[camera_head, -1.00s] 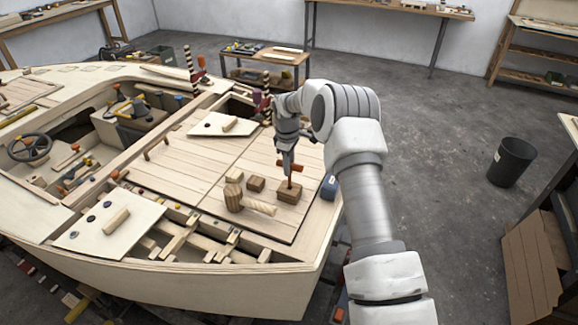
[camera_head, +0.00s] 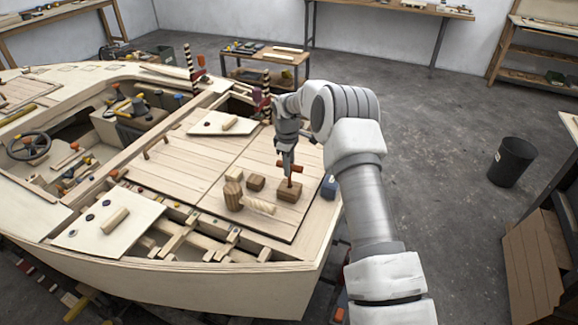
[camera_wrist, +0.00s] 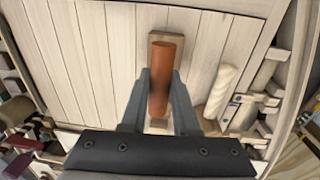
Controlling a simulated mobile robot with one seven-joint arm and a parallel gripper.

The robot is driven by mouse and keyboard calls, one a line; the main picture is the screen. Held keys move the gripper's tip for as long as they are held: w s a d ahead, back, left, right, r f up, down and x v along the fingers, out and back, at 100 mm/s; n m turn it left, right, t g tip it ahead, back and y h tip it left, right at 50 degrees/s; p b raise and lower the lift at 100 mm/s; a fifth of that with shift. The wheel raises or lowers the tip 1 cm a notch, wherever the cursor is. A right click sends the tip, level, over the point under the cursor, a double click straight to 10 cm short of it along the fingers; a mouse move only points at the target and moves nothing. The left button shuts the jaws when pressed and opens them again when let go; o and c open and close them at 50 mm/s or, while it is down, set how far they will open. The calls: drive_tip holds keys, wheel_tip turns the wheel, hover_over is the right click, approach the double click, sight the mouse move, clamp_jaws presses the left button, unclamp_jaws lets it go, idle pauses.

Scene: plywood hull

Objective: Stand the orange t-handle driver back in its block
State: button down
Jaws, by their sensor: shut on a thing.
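The orange t-handle driver (camera_head: 290,170) is over its wooden block (camera_head: 289,193) on the hull's deck. My gripper (camera_head: 287,160) is shut on the driver's handle from above. In the wrist view the orange handle (camera_wrist: 161,82) lies between the two fingers (camera_wrist: 160,102). The block (camera_wrist: 157,38) shows behind the handle there. The driver's shaft points down at the block in the head view. I cannot tell how deep the shaft sits in it, as the handle and fingers hide the hole.
The planked deck (camera_head: 205,165) further left is clear.

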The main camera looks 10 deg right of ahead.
drive_tip(key=shift+f+b, duration=0.4)
drive_tip(key=shift+f, duration=0.25)
drive_tip(key=c, duration=0.6)
unclamp_jaws()
drive_tip(key=shift+r, duration=0.1)
